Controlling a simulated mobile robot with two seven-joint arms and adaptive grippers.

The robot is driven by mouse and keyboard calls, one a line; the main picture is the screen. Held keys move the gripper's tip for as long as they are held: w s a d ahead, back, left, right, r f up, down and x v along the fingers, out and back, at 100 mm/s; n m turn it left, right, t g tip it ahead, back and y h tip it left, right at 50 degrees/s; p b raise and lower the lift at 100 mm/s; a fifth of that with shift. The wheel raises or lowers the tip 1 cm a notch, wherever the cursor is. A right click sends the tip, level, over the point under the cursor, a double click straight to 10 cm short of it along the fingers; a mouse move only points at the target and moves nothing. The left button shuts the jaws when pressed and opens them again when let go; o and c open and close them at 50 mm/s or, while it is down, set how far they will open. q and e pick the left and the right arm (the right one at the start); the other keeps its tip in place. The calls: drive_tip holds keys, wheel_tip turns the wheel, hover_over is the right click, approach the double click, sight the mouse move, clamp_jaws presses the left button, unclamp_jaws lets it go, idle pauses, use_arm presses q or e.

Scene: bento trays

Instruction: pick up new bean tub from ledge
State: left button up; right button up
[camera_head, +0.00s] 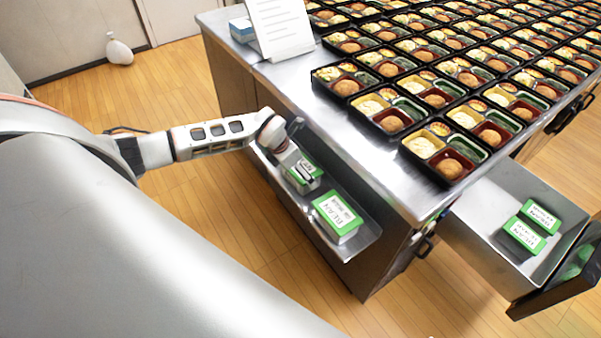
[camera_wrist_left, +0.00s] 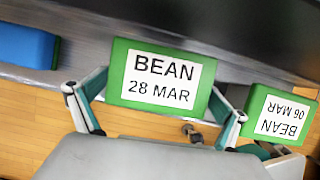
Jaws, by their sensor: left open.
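A green-lidded bean tub (camera_wrist_left: 161,80) labelled "BEAN 28 MAR" fills the middle of the left wrist view. My left gripper (camera_wrist_left: 153,103) is open, with one finger at each side of this tub; I cannot tell whether they touch it. In the head view my left gripper (camera_head: 296,158) is over the tub (camera_head: 304,178) on the ledge (camera_head: 358,246), partly hiding it. A second tub (camera_head: 337,215) sits on the ledge nearer the front; in the left wrist view the tub at right (camera_wrist_left: 278,115) reads "BEAN 06 MAR", upside down. My right gripper is not in view.
The steel counter (camera_head: 345,125) above the ledge holds many bento trays (camera_head: 442,152) and a leaning white sheet (camera_head: 280,28). An open drawer (camera_head: 480,225) at right holds two green tubs (camera_head: 531,226). A blue object (camera_wrist_left: 27,46) lies left in the wrist view.

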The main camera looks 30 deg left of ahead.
use_arm(q)
drive_tip(key=shift+x, duration=1.05)
drive_tip(key=shift+r, duration=0.1)
drive_tip(key=c, duration=1.1)
